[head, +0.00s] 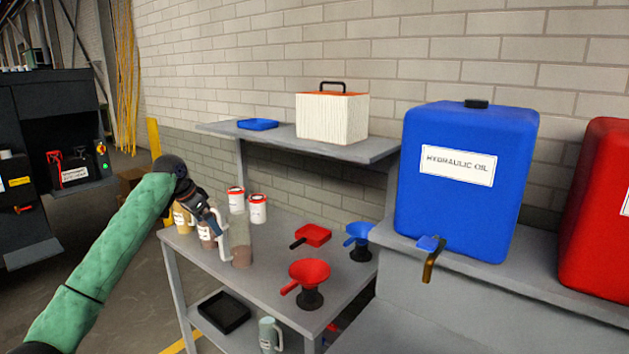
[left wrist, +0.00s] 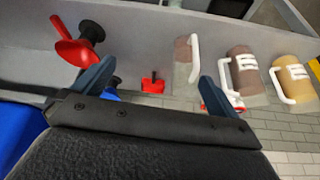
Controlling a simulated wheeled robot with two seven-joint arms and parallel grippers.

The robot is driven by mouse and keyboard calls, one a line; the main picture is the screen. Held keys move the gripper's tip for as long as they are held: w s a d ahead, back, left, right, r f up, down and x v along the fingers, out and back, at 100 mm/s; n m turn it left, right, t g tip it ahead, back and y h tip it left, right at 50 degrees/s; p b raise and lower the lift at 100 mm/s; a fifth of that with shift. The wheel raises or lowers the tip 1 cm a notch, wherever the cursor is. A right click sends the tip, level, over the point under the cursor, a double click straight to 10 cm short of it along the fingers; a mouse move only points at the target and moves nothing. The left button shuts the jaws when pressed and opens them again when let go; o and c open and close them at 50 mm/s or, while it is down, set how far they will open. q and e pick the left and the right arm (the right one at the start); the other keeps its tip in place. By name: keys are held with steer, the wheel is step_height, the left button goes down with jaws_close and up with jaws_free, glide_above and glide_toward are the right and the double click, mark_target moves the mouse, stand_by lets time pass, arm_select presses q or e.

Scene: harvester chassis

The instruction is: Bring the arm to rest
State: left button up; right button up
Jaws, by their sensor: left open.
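My left arm, in a green sleeve (head: 115,250), reaches in from the left in the head view. Its gripper (head: 212,212) is over the left part of the grey cart, by the jugs, and partly overlaps them. In the left wrist view the two blue fingers of my left gripper (left wrist: 160,80) are spread apart with nothing held between them. A clear jug with a white handle and brownish contents (left wrist: 187,58) shows beyond the fingers; it also stands on the cart in the head view (head: 241,252). My right gripper is not in view.
The grey cart (head: 278,282) carries jugs, white tubs with red lids (head: 258,208), a red funnel (head: 309,273), a blue funnel (head: 358,235) and a red scoop-like item (head: 311,235). A blue hydraulic oil tank (head: 465,200) stands right. Floor at left is open.

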arm_select(q)
steer(key=w+r+n+t+y, duration=0.3)
steer(key=w+r+t, duration=0.2)
steer(key=r+t, duration=0.15)
steer(key=s+d+f+n+g, duration=0.1)
steer(key=s+d+f, duration=0.2)
steer(key=s+f, duration=0.7)
steer(key=s+d+f+n, duration=0.1)
steer(key=s+d+f, duration=0.35)
steer(key=f, duration=1.15)
steer(key=s+d+f+n+g, duration=0.1)
steer(key=s+d+f, duration=0.2)
steer(key=s+f, duration=0.7)
steer(key=s+d+f+g, duration=0.1)
steer(key=s+f+g, duration=0.1)
steer(key=s+f, duration=0.9)
steer(key=s+d+f+g, duration=0.2)
steer(key=s+f, duration=0.8)
steer(key=s, duration=0.6)
steer(key=s+d+f+n+g, duration=0.1)
steer(key=s+d+f+g, duration=0.1)
steer(key=s+f, duration=0.9)
steer(key=s, duration=0.3)
steer(key=shift+s+f+g, duration=0.25)
steer(key=shift+f+g, duration=0.1)
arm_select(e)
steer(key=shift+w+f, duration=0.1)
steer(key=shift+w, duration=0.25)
arm_select(q)
steer(key=shift+d, duration=0.1)
